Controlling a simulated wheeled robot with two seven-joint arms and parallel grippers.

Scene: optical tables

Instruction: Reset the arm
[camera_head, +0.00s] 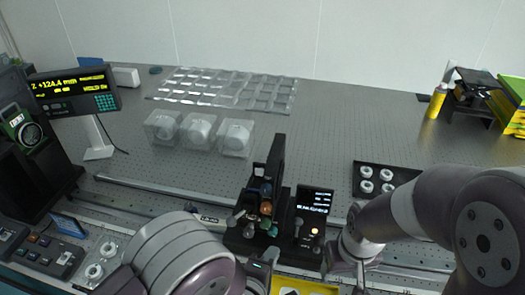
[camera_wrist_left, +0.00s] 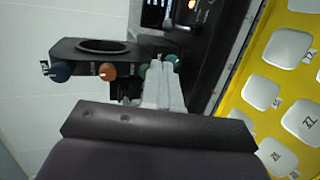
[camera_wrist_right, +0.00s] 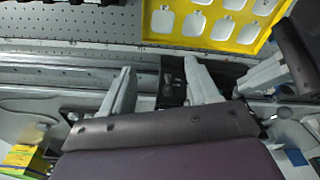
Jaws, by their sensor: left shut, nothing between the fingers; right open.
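My left gripper (camera_wrist_left: 163,85) is shut and empty in the left wrist view. Its fingertips are beside a green knob (camera_wrist_left: 173,60) on a black mount (camera_wrist_left: 90,52); I cannot tell whether they touch it. In the head view my left arm hides most of that gripper, in front of the black device (camera_head: 262,225). My right gripper (camera_wrist_right: 160,90) is open with nothing between its fingers in the right wrist view, above the rail at the table's front. In the head view it hangs low (camera_head: 348,272), right of the device. My left gripper also shows at the right wrist view's right (camera_wrist_right: 262,78).
A yellow tray (camera_wrist_right: 222,40) with white pieces lies close to both grippers. A small lit screen (camera_head: 314,200) stands on the device. A black tray (camera_head: 361,193) with round parts is behind my right arm. Clear boxes (camera_head: 200,131) stand at the back left. The table's middle right is free.

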